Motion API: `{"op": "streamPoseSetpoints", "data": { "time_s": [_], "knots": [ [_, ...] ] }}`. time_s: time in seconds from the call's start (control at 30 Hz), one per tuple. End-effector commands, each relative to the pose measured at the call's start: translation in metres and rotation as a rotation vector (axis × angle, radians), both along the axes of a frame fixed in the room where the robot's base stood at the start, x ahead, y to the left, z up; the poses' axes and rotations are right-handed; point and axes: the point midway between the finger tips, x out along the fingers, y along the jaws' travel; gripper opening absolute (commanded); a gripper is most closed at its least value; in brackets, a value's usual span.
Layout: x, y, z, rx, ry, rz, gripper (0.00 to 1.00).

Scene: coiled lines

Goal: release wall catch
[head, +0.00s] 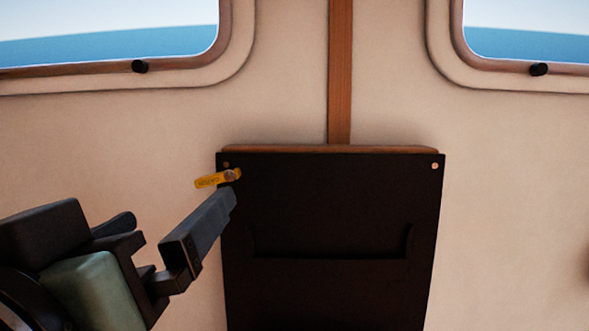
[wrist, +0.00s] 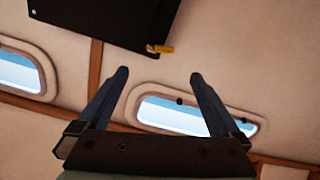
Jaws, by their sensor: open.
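The wall catch (head: 217,178) is a small yellow-orange lever at the upper left corner of a dark panel (head: 330,205) on the cream wall. It lies nearly level, its free end pointing left, with a round pivot at its right end. My gripper (head: 233,195) is just below the catch in the head view, its fingers overlapping the panel's left edge. In the wrist view my gripper (wrist: 158,76) is open and empty, and the catch (wrist: 160,49) shows beyond the gap between the fingertips, apart from them. The panel (wrist: 105,15) hangs at the top there.
The panel has a pocket slot (head: 330,258) and a wooden ledge (head: 330,149) along its top. A wooden strip (head: 340,70) runs up the wall above. Windows with black knobs (head: 140,66) are at both sides.

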Motion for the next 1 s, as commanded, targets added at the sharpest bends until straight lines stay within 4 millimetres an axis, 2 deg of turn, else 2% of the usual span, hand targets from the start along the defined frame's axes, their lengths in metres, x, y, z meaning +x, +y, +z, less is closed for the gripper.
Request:
{"op": "streamPoseSetpoints", "data": {
  "time_s": [0.17, 0.73, 0.8, 1.0],
  "knots": [
    [0.021, -0.001, 0.004, -0.001, 0.008, 0.0, 1.0],
    [0.044, 0.0, 0.004, 0.001, 0.008, 0.001, 1.0],
    [0.063, -0.001, 0.002, -0.002, 0.003, -0.003, 1.0],
    [0.1, -0.001, 0.002, -0.001, 0.003, -0.001, 1.0]
  ]
}}
